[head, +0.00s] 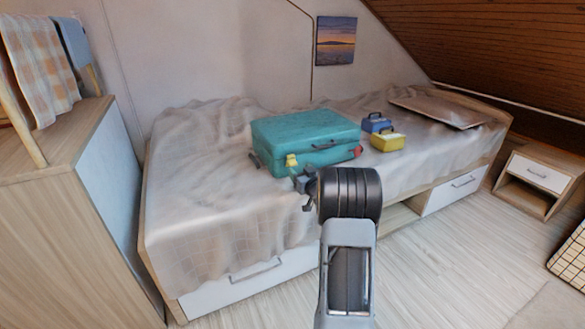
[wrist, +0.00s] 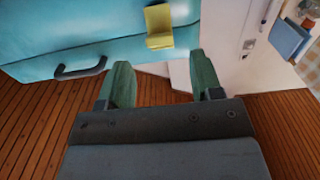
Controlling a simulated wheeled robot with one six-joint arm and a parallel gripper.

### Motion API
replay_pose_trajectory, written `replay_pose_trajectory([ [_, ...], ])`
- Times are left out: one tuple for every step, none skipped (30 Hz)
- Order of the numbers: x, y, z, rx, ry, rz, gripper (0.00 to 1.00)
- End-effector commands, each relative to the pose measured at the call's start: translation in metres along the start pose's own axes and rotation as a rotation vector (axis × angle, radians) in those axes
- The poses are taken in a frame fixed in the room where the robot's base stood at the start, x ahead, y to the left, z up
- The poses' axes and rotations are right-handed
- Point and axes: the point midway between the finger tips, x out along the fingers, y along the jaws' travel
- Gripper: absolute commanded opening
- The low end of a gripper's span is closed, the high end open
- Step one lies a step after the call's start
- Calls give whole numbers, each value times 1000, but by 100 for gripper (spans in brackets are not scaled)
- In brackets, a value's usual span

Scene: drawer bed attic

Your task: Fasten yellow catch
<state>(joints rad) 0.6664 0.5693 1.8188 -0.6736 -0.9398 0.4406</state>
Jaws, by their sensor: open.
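A teal suitcase (head: 300,132) lies on the bed with its lid down. The yellow catch (head: 291,160) is on its front, near the left corner. A red catch (head: 358,152) is near the right corner. In the wrist view the yellow catch (wrist: 158,22) is at the top middle, with a lip that sticks out; the dark suitcase handle (wrist: 80,69) is to its left. My gripper (wrist: 161,74) is open and empty, its green fingers apart, just short of the catch and not visibly touching it. In the head view my gripper (head: 305,188) is just below the catch, partly hidden by my arm.
A blue box (head: 377,123) and a yellow box (head: 388,142) stand on the bed right of the suitcase. The rumpled cover (head: 205,200) surrounds it. A wooden cabinet (head: 75,225) stands at left. The floor (head: 450,250) at right is mostly clear.

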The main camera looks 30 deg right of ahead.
Motion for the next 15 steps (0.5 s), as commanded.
replay_pose_trajectory([
  [10, -1, 3, 0, 1, -2, 60],
  [16, -1, 3, 0, 1, -2, 60],
  [22, -1, 3, -1, -1, -2, 60],
  [27, -1, 3, -1, 1, -2, 60],
  [32, 0, 3, 0, 0, -1, 60],
  [37, 0, 3, 0, -1, -1, 60],
  [41, 0, 2, 0, 0, -1, 60],
  [44, 0, 2, 0, -1, -1, 60],
  [49, 0, 2, -1, -1, -1, 60],
  [51, 0, 2, 0, -1, -1, 60],
  [54, 0, 2, 0, -1, -1, 60],
  [56, 0, 2, 1, -1, -1, 60],
  [58, 0, 2, 1, -2, 0, 60],
  [60, 0, 1, 1, -1, 0, 60],
  [61, 0, 1, 0, -1, 0, 60],
])
